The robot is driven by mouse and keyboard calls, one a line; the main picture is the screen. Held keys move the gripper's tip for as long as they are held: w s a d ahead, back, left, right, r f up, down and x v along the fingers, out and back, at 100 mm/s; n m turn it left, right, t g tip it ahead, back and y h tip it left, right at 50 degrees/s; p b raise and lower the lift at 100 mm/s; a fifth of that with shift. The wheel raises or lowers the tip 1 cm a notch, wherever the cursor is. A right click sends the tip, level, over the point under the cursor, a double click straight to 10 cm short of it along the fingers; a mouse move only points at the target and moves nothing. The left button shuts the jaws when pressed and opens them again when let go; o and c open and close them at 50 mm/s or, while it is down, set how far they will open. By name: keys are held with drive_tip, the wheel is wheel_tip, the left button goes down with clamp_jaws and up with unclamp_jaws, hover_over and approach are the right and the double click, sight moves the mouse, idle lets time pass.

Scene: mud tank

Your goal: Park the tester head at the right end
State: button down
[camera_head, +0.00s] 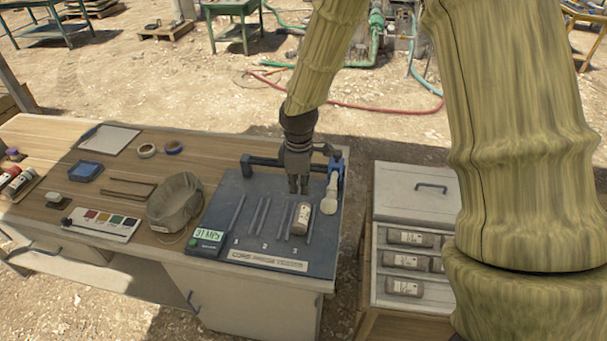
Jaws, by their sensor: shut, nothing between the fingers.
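The core tester is a dark plate (225,215) on the bench with a dark blue rail (262,162) along its back edge. A pale, rounded piece that looks like the tester head (331,190) is at the right end of the rail, leaning out over the plate. My gripper (298,190) is shut and empty, pointing down just left of the head. A small gap shows between them, though depth is hard to judge. A pale core sample (301,218) lies in the slot at number 3, below my gripper. My gripper hides part of the rail.
A green display box (207,240) reads about 31 MPa at the plate's front left. A cloth bag (176,203) is left of the plate. A drawer cabinet (415,190) holding several cores stands right, across a gap. My arm covers the upper right.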

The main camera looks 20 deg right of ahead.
drive_tip(key=shift+r+p, duration=0.3)
drive_tip(key=shift+r, duration=1.75)
drive_tip(key=shift+f, duration=0.1)
drive_tip(key=s+a+f+m+y, duration=0.1)
drive_tip(key=s+a+f+m, duration=0.15)
drive_tip(key=s+f, duration=0.65)
drive_tip(key=s+a+f+m, duration=0.1)
drive_tip(key=s+f+m, duration=0.35)
drive_tip(key=f, duration=0.85)
drive_tip(key=s+d+f+m+h, duration=0.15)
drive_tip(key=s+f, duration=0.35)
drive_tip(key=s, duration=0.5)
drive_tip(key=s+f+m+y, duration=0.1)
drive_tip(key=s+f+m, duration=0.3)
drive_tip(key=s, duration=0.6)
wheel_tip(320, 180, down, 16)
drive_tip(key=b, duration=1.5)
drive_tip(key=shift+w+r+n, duration=0.2)
drive_tip(key=shift+w+n, duration=0.2)
drive_tip(key=shift+n, duration=0.05)
